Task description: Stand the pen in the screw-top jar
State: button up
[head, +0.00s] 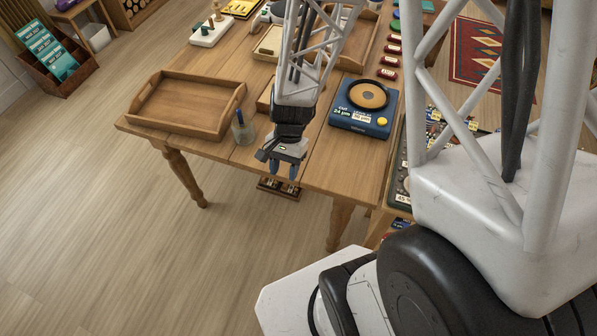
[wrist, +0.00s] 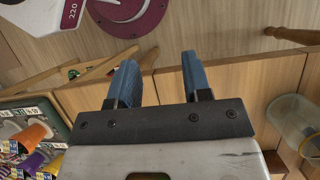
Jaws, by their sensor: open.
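A clear jar (head: 244,132) stands on the wooden table near its front edge, just right of a wooden tray. A thin dark-blue upright shape (head: 239,117) shows at the jar's mouth; it may be the pen standing in it, but it is too small to tell. In the wrist view the clear jar (wrist: 293,118) is at the right edge, apart from my fingers. My gripper (head: 283,180) hangs by the table's front edge, right of the jar, pointing down. Its two blue fingers (wrist: 160,75) are apart with nothing between them.
The empty wooden tray (head: 188,103) lies left of the jar. A blue device with a round plate (head: 364,108) is right of my arm. Several red items line the table's right side. Open floor lies in front of the table (head: 330,165).

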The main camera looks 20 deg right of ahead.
jog(key=shift+s+d+f+n+t+h, duration=0.3)
jog(key=shift+d+n+t+h, duration=0.3)
jog(key=shift+n, duration=0.45)
jog(key=shift+s+d+f+n+t+h, duration=0.2)
jog(key=shift+s+d+n+t+h, duration=0.2)
jog(key=shift+n+t+h, duration=0.5)
jog(key=shift+s+d+f+n+t+h, duration=0.25)
jog(key=shift+d+n+t+h, duration=0.25)
jog(key=shift+n, duration=0.65)
jog(key=s+a+r+n+t, duration=0.1)
jog(key=s+r, duration=0.2)
jog(key=r, duration=1.3)
jog(key=s+a+r+n+t, duration=0.1)
jog(key=s+r+n, duration=0.1)
jog(key=r, duration=1.4)
jog(key=shift+s+t, duration=0.3)
jog(key=shift+s, duration=0.1)
